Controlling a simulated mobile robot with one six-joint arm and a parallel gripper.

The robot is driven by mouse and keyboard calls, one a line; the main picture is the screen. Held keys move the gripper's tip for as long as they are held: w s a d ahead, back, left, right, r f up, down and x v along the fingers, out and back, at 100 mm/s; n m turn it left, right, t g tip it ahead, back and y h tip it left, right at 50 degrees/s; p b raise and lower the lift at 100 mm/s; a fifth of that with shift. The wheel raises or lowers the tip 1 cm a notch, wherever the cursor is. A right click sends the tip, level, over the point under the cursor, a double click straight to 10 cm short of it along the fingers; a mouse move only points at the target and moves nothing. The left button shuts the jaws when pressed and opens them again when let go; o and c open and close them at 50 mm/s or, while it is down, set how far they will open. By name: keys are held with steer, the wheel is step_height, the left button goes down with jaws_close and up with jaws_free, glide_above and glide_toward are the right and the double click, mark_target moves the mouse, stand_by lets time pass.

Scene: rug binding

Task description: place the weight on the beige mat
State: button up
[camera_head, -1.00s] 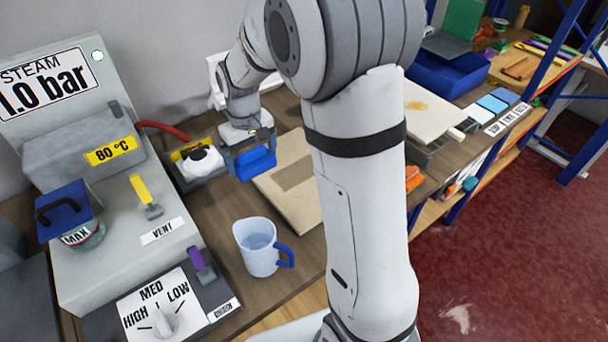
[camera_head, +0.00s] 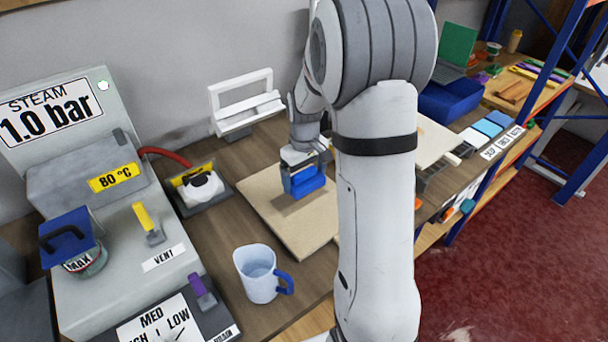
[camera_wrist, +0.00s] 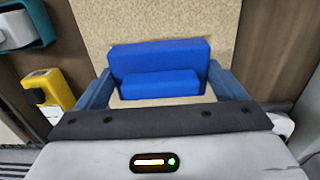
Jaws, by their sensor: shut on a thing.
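The weight (camera_head: 306,184) is a blue block with a lower step along one side. My gripper (camera_head: 303,170) is shut on it, pointing down. In the wrist view the weight (camera_wrist: 160,62) sits between the two blue-grey fingers. The beige mat (camera_head: 262,208) is a flat tan panel on the wooden bench, and it also shows in the wrist view (camera_wrist: 150,20). The weight is over the middle to back part of the mat, with a shadow beside it. I cannot tell whether its underside touches the mat. My arm hides the mat's right side.
A white iron-like tool (camera_head: 202,187) on a dark stand is to the left, and a white rack (camera_head: 243,104) is behind. The steam unit (camera_head: 110,240) fills the far left.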

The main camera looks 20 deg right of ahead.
steer(key=shift+f+p, duration=0.35)
steer(key=shift+f, duration=2.75)
steer(key=shift+f, duration=0.15)
steer(key=o, duration=1.8)
steer(key=shift+c, duration=0.2)
